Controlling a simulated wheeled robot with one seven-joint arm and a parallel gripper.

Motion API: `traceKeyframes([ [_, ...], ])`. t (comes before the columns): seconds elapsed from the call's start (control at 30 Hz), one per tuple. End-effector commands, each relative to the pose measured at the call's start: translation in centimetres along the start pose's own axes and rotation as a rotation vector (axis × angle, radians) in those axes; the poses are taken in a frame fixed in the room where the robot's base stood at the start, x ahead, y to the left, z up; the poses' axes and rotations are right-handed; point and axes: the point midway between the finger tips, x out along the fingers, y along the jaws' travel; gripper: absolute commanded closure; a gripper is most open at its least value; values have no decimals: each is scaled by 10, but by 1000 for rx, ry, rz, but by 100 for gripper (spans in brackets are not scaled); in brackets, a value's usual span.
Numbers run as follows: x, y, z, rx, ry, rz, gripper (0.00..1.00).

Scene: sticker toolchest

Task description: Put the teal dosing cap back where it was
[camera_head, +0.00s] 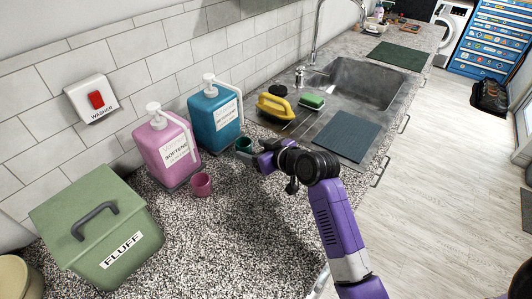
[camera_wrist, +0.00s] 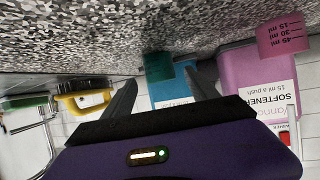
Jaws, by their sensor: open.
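The teal dosing cap (camera_head: 243,144) stands on the speckled counter in front of the teal bottle (camera_head: 214,120), towards the sink side. My gripper (camera_head: 251,157) is low over the counter, right beside the cap. In the wrist view, which is upside down, the cap (camera_wrist: 158,66) shows between my two spread fingers, near their tips. The fingers are open, and I cannot tell whether either touches the cap. The teal bottle (camera_wrist: 172,92) shows behind the cap, partly hidden by my gripper.
A pink softener bottle (camera_head: 165,152) with a pink cap (camera_head: 201,184) before it stands left of the teal bottle. A green FLUFF bin (camera_head: 105,235) is nearer left. The sink (camera_head: 355,85), a yellow brush (camera_head: 274,103), a green sponge (camera_head: 312,101) and a dark mat (camera_head: 347,136) lie right.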

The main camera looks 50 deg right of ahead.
Motion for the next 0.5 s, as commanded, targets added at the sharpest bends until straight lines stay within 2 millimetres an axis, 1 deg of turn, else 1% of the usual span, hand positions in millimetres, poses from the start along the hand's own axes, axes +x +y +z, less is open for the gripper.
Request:
traceKeyframes([
  [0.03,-12,0,1,0,1,1,32],
  [0.2,-44,0,1,-1,0,2,32],
  [0.33,-60,0,1,0,0,1,32],
  [0.5,-70,0,0,-1,0,2,32],
])
